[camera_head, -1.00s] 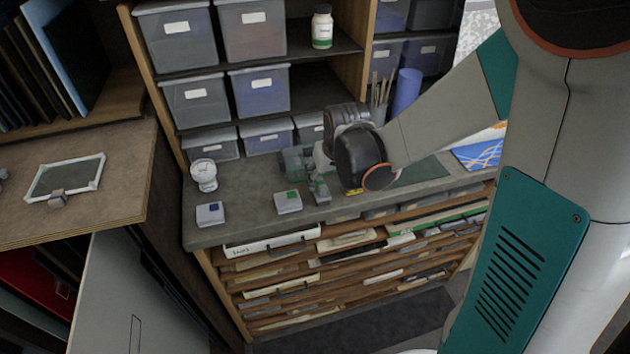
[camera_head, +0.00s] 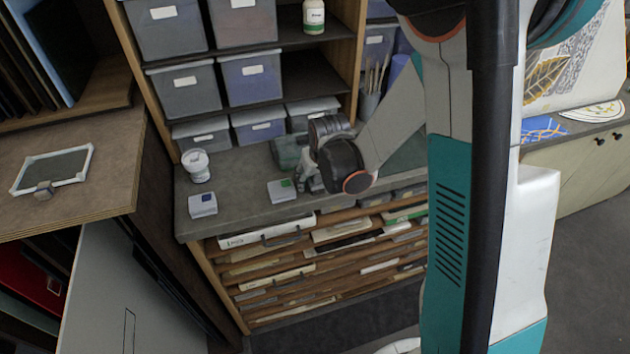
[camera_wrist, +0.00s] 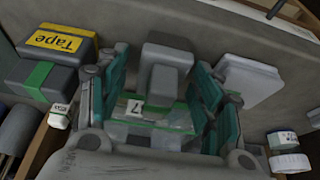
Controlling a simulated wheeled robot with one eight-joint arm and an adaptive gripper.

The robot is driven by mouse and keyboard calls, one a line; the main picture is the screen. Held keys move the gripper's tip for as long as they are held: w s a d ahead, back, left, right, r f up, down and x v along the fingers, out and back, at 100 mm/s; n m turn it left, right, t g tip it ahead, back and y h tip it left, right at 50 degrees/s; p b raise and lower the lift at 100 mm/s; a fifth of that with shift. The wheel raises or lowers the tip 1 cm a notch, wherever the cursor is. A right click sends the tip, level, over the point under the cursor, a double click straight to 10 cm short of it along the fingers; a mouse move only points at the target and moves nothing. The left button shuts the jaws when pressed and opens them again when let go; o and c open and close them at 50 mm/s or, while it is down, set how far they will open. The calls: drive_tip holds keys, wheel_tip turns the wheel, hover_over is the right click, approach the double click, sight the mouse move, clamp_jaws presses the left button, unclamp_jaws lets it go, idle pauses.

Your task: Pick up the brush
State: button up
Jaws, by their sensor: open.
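Several thin brushes (camera_head: 373,76) stand in a cup at the back right of the counter in the head view, behind my forearm. I cannot tell which is the task's brush, and none shows clearly in the wrist view. My gripper (camera_head: 308,182) is low over the counter, left of the brushes and apart from them. In the wrist view my gripper (camera_wrist: 162,112) is open, its green-padded fingers spread. A grey block (camera_wrist: 168,62) and a clear greenish item with a small numbered label (camera_wrist: 135,107) show between the fingers; contact is unclear.
A grey-green container (camera_head: 287,152) stands behind my gripper. Small pale boxes (camera_head: 203,205) (camera_head: 281,191) and a white jar (camera_head: 198,166) stand to the left on the counter (camera_head: 240,190). Bins fill the shelf behind. The wrist view shows a tape-labelled box (camera_wrist: 58,42).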

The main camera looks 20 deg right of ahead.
drive_tip(key=c, duration=1.2)
drive_tip(key=shift+c, duration=0.2)
drive_tip(key=shift+r, duration=0.1)
wheel_tip(320, 180, up, 20)
drive_tip(key=p, duration=0.3)
drive_tip(key=shift+p, duration=0.4)
